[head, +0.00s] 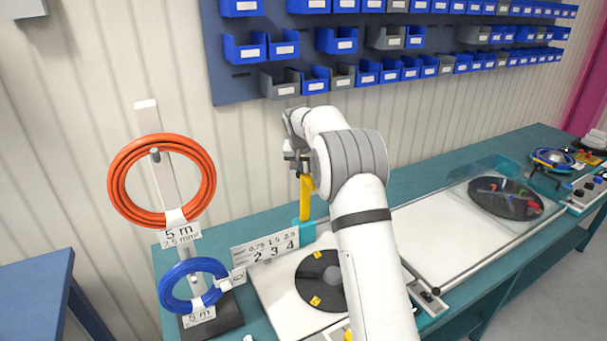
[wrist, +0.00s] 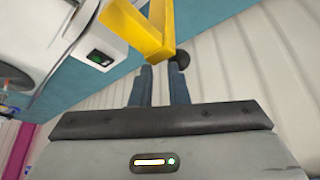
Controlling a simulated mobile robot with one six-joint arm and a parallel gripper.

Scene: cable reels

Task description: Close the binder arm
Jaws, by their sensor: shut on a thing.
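The yellow binder arm (head: 306,198) stands nearly upright from a teal block (head: 306,233) at the back of the near machine. My gripper (head: 299,165) is at the arm's upper end, seen partly behind my own arm in the head view. In the wrist view, the fingers of my gripper (wrist: 161,80) are close together on the end of the yellow arm (wrist: 154,25). A dark round knob (wrist: 182,60) shows beside the fingertips. The exact contact is partly hidden.
A white plate with a dark disc (head: 316,280) lies below, partly covered by my arm. A stand with an orange cable coil (head: 120,197) and a blue coil (head: 166,287) is at left. Blue bins (head: 243,48) hang on the wall behind. A clear cover (head: 462,188) is at right.

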